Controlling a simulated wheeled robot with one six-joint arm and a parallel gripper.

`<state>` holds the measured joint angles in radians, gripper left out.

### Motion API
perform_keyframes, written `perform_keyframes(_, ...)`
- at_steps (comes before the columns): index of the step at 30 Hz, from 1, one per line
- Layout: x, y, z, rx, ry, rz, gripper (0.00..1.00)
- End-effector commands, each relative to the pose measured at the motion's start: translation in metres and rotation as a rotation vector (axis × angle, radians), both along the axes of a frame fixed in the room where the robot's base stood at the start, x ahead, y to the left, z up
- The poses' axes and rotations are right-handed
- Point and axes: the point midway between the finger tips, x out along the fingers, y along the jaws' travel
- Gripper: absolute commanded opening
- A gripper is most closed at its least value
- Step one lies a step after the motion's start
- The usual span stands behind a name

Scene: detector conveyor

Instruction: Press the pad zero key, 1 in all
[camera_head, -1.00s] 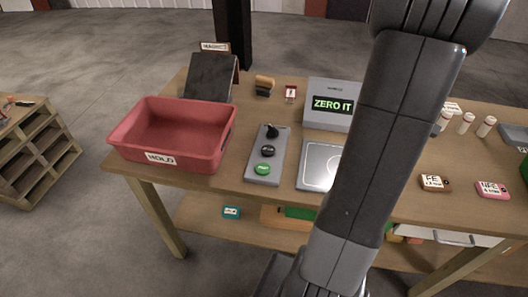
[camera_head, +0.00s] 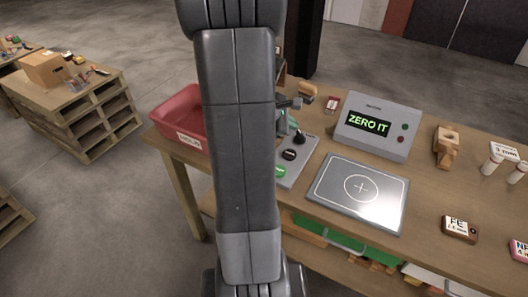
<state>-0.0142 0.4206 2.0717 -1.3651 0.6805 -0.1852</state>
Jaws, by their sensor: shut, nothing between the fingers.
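A grey key panel (camera_head: 293,172) lies on the table just right of my arm. It carries a black knob (camera_head: 299,137), a black button (camera_head: 290,155) and a green button (camera_head: 280,172); their labels are too small to read. A metal pad (camera_head: 340,203) with a circled cross lies to its right. The grey detector box (camera_head: 384,112) behind it shows "ZERO IT" in green. My gripper (camera_head: 291,103) shows only in part from behind my arm, above the panel's far end; it is shut and empty. I cannot tell its height over the panel.
A red bin (camera_head: 177,116) marked HOLD is partly hidden behind my arm. A wooden block piece (camera_head: 446,145), white vials (camera_head: 491,166) and an FE block (camera_head: 459,228) stand on the right. The pad's top is clear.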

Motion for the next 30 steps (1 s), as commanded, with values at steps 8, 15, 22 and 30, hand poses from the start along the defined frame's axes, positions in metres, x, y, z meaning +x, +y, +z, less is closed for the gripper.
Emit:
perform_keyframes(8, 0.000, 0.000, 0.000, 0.000, 0.000, 0.000, 0.00)
perform_keyframes(15, 0.000, 0.000, 0.000, 0.000, 0.000, 0.000, 0.00)
perform_keyframes(22, 0.000, 0.000, -0.009, 0.000, 0.000, 0.000, 0.00)
perform_keyframes(30, 0.000, 0.000, -0.042, 0.000, 0.002, -0.002, 0.00)
